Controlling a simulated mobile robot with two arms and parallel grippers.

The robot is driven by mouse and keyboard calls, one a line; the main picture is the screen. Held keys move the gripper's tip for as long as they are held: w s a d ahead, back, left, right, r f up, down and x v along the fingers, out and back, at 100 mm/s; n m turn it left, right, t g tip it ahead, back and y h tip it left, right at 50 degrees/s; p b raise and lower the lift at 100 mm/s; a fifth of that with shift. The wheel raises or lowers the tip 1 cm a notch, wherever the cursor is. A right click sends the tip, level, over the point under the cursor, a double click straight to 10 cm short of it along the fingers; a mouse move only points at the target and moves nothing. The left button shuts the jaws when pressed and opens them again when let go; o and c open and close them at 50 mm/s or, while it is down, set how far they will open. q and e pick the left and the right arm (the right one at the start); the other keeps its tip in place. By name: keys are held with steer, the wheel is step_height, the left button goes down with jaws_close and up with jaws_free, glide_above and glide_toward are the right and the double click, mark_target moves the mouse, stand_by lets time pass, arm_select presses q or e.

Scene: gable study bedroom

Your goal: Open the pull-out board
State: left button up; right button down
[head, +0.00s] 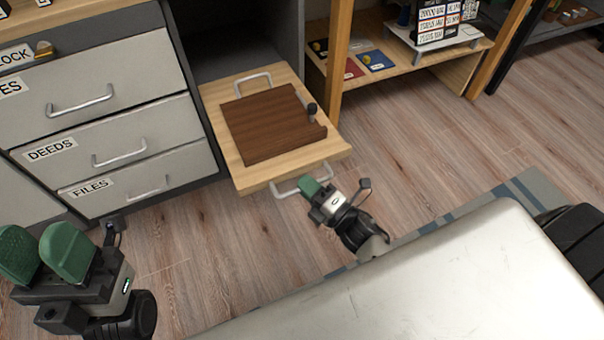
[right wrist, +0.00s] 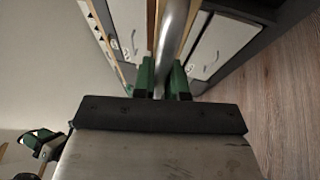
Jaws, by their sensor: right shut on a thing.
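The pull-out board (head: 241,179) is a light wooden slab that sticks out from the dark cabinet. A metal bar handle (head: 287,188) is on its front edge. My right gripper (head: 309,187) is at that handle. In the right wrist view its green fingers (right wrist: 163,82) are shut around the metal bar (right wrist: 174,40). My left gripper (head: 46,254) is at the lower left of the head view, with its green fingers apart and nothing seen between them. It is away from the board.
A dark brown wooden panel (head: 265,125) with a black knob lies on the board. Grey drawers (head: 95,98) with bar handles stand to the left. A wooden shelf (head: 405,62) with cards is at the back. Wood floor is free to the right.

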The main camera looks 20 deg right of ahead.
steer(key=shift+s+f, duration=0.1)
steer(key=c, duration=1.2)
jaws_free()
steer(key=p+v, duration=0.2)
steer(key=v, duration=0.8)
steer(key=shift+s+d, duration=0.25)
steer(key=shift+s, duration=0.1)
